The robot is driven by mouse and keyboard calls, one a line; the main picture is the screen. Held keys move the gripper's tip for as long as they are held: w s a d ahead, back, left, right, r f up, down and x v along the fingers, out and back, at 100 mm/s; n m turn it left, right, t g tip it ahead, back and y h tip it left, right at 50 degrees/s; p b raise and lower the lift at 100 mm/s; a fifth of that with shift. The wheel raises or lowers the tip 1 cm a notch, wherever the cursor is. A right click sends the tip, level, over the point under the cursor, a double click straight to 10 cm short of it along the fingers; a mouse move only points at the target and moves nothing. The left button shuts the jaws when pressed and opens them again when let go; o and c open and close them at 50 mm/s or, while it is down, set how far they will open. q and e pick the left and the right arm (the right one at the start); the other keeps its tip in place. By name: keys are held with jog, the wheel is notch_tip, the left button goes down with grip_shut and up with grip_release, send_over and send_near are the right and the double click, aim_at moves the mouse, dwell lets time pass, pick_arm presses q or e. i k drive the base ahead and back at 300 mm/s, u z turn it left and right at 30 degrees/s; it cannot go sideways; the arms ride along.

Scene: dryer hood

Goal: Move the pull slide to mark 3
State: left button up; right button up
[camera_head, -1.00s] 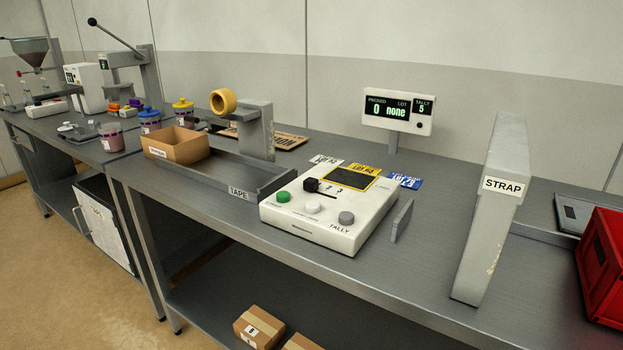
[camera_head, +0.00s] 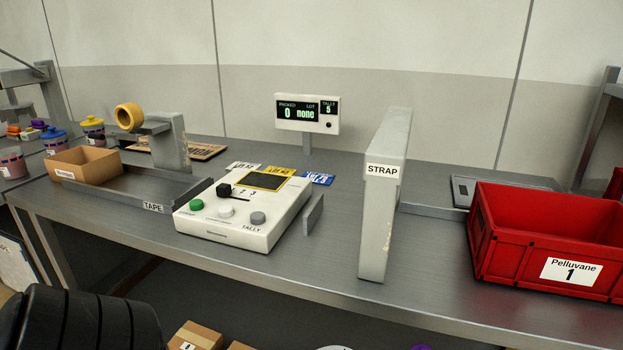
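The pull slide is a black knob (camera_head: 223,190) on the white tally box (camera_head: 245,234). It stands at the left end of a slot with printed marks, of which 2 and 3 are readable to its right. The knob seems to be at or near mark 1, whose label I cannot see. The box also has a green button (camera_head: 196,205), a white button (camera_head: 226,211), a grey button (camera_head: 258,218) and a dark screen (camera_head: 265,181). No gripper shows in the view. A dark rounded shape at the lower left may be part of my arm.
The grey STRAP post (camera_head: 385,215) stands right of the box, and a thin grey plate (camera_head: 313,214) stands close at its right side. The TAPE station (camera_head: 170,150) is left. A red crate (camera_head: 545,240) is at the right.

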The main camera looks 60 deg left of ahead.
aim_at(223, 189)
jog(key=z, duration=0.15)
jog(key=k, duration=0.85)
jog(key=u, duration=1.2)
jog(key=i, duration=0.4)
